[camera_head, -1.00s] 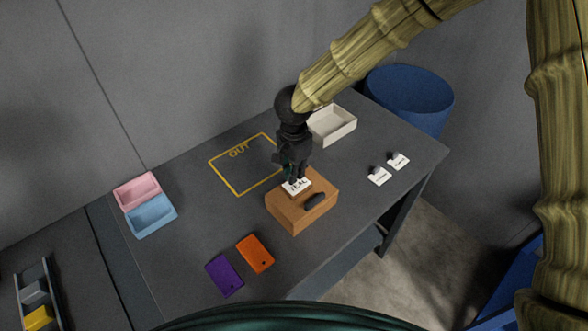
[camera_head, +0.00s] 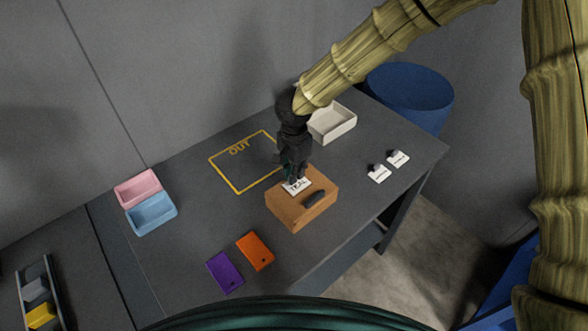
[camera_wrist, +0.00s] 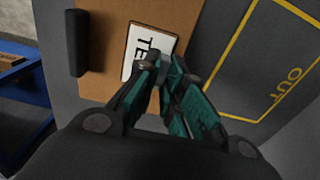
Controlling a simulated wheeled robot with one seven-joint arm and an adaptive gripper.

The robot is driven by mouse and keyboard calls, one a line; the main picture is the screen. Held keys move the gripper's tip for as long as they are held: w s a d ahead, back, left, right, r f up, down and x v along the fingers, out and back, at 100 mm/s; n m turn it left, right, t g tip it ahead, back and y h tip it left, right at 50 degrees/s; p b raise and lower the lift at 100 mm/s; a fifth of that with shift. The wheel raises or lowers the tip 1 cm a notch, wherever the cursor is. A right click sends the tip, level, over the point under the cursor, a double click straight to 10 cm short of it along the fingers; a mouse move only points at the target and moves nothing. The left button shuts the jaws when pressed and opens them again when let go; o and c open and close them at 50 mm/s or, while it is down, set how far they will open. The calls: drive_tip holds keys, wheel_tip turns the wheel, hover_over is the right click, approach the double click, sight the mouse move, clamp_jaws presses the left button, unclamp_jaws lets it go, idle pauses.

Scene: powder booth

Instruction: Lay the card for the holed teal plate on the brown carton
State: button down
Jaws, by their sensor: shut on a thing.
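My gripper (camera_head: 294,178) points down and is shut on the card's grip; the wrist view also shows the fingers (camera_wrist: 160,72) closed there. I cannot tell whether the card touches the carton. A dark bar (camera_head: 314,198) lies on the carton in front of the card. I see no teal plate.
Two white cards (camera_head: 379,174) (camera_head: 398,159) with dark grips stand at the right. Purple (camera_head: 225,271) and orange (camera_head: 255,251) holed plates lie at the front. Pink (camera_head: 138,189) and blue (camera_head: 152,213) trays are left, a pale tray (camera_head: 333,123) behind. The yellow OUT outline (camera_head: 238,190) is empty.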

drive_tip(key=shift+f, duration=0.15)
idle(0.7)
drive_tip(key=c, duration=1.5)
unclamp_jaws()
drive_tip(key=shift+o, duration=0.2)
wheel_tip(320, 180, up, 12)
